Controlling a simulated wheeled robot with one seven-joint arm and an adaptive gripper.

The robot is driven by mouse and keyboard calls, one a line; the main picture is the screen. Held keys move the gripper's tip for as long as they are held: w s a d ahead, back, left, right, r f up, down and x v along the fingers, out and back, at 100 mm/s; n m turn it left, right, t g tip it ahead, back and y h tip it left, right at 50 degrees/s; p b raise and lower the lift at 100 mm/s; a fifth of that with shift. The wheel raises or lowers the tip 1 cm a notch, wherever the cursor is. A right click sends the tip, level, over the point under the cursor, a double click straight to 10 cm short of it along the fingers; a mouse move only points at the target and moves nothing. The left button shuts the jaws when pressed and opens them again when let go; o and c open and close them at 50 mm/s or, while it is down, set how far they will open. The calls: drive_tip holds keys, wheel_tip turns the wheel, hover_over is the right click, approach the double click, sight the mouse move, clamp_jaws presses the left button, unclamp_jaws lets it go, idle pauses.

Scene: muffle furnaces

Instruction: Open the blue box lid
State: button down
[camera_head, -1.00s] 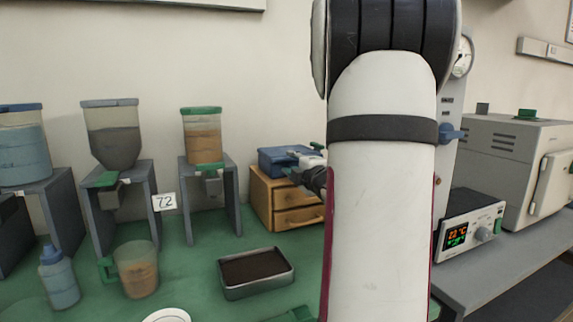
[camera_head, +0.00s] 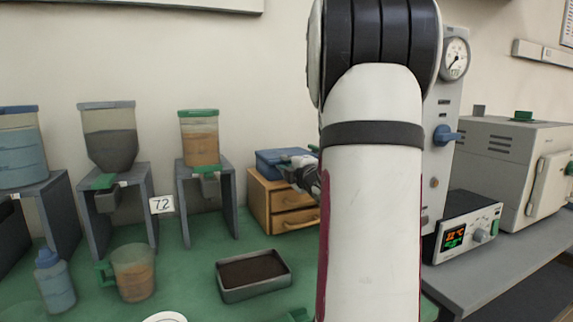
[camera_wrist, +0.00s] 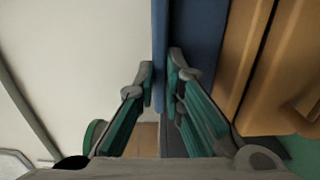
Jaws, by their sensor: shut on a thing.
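The blue box (camera_head: 270,160) sits on top of a small wooden drawer unit (camera_head: 290,197) at the back of the green bench. My gripper (camera_head: 298,165) is at the box's right front side, partly hidden by my arm. In the wrist view, my gripper (camera_wrist: 160,78) has its two fingers on either side of a thin blue edge of the box lid (camera_wrist: 160,35), shut on it. The lid looks closed in the head view, but part of the box is hidden by my gripper and arm.
A metal tray of dark material (camera_head: 253,274) lies in front of the drawers. Dispensers on grey stands (camera_head: 207,150), a beaker (camera_head: 133,272) and a bottle (camera_head: 54,280) stand to the left. A furnace (camera_head: 505,165) and a controller (camera_head: 466,227) are at right.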

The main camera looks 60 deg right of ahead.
wheel_tip(320, 180, up, 2)
drive_tip(key=g+p, duration=0.1)
drive_tip(key=p, duration=0.3)
drive_tip(key=shift+r+y+p, duration=0.2)
drive_tip(key=shift+y+p, duration=0.15)
drive_tip(key=shift+y, duration=0.05)
drive_tip(key=r+g+p, duration=0.1)
drive_tip(key=p, duration=0.3)
drive_tip(key=r+g+y+p, duration=0.1)
drive_tip(key=r+p, duration=0.1)
drive_tip(key=p, duration=0.2)
drive_tip(key=w+d+r+y+p, duration=0.1)
drive_tip(key=p, duration=0.3)
drive_tip(key=shift+r+g+p, duration=0.35)
drive_tip(key=shift+r+g, duration=0.05)
drive_tip(key=r+p, duration=0.1)
drive_tip(key=p, duration=0.1)
drive_tip(key=w+g+p, duration=0.1)
drive_tip(key=p, duration=0.2)
drive_tip(key=shift+d+r+y, duration=0.25)
drive_tip(key=shift+r+y, duration=0.05)
drive_tip(key=shift+r, duration=0.05)
drive_tip(key=w+d+r+p, duration=0.3)
drive_tip(key=w+r+p, duration=0.2)
drive_tip(key=p, duration=0.5)
drive_tip(key=shift+w+d+r, duration=0.15)
drive_tip(key=shift+w, duration=0.2)
